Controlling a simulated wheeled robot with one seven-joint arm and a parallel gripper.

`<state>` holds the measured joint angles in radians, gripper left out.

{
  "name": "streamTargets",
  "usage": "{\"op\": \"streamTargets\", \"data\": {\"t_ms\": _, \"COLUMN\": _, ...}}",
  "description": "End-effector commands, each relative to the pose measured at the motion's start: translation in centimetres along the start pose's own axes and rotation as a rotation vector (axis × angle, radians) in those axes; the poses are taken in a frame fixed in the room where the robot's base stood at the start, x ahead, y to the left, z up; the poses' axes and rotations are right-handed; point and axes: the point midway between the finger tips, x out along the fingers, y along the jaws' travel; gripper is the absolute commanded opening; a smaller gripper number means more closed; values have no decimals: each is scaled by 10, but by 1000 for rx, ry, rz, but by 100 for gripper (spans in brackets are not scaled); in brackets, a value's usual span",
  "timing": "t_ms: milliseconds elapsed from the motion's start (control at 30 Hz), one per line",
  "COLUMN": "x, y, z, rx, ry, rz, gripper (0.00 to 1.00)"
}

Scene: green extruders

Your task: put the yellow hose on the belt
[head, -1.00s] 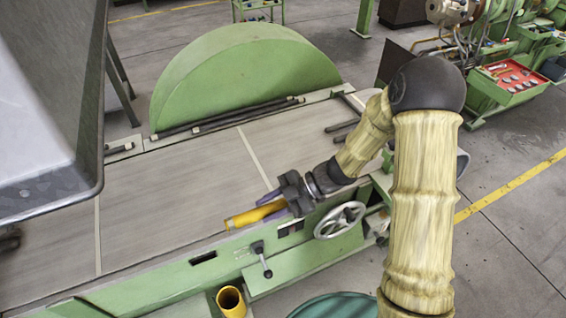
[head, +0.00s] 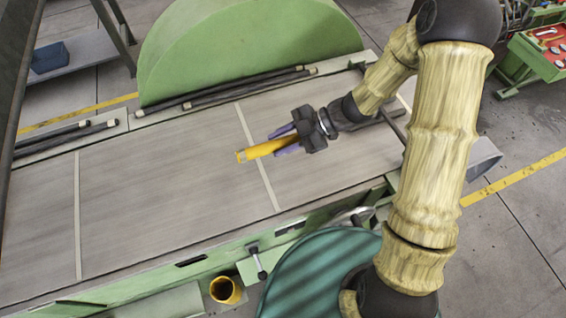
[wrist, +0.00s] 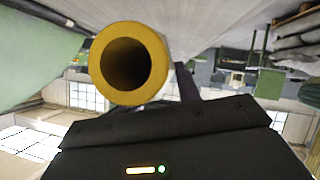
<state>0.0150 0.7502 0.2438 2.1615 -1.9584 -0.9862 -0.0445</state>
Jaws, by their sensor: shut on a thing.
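The yellow hose (head: 262,149) is a short hollow tube. My gripper (head: 284,140), with purple fingers, is shut on it. In the head view the hose points left from the gripper and appears over the grey belt (head: 150,195), across a pale seam line. I cannot tell whether it touches the belt. In the wrist view the open round end of the hose (wrist: 128,63) faces the camera, and the far finger is mostly hidden behind the dark gripper body.
A green half-round guard (head: 245,45) stands at the belt's back edge, with dark rods (head: 245,88) lying along it. Another yellow tube (head: 225,290) stands upright below the front edge. A handwheel (head: 350,217) is at the front. The belt's left part is clear.

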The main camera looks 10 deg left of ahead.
Motion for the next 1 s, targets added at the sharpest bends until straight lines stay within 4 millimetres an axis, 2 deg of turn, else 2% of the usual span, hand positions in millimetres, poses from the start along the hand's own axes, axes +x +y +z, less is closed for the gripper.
{"op": "streamTargets", "data": {"t_ms": 400, "x": 0, "y": -1, "z": 3, "rx": 3, "ry": 1, "rz": 2, "gripper": 7}}
{"op": "streamTargets", "data": {"t_ms": 800, "x": 24, "y": -18, "z": 45, "rx": 5, "ry": 1, "rz": 4, "gripper": 7}}
{"op": "streamTargets", "data": {"t_ms": 1000, "x": 28, "y": -18, "z": 47, "rx": -2, "ry": 1, "rz": -1, "gripper": 7}}
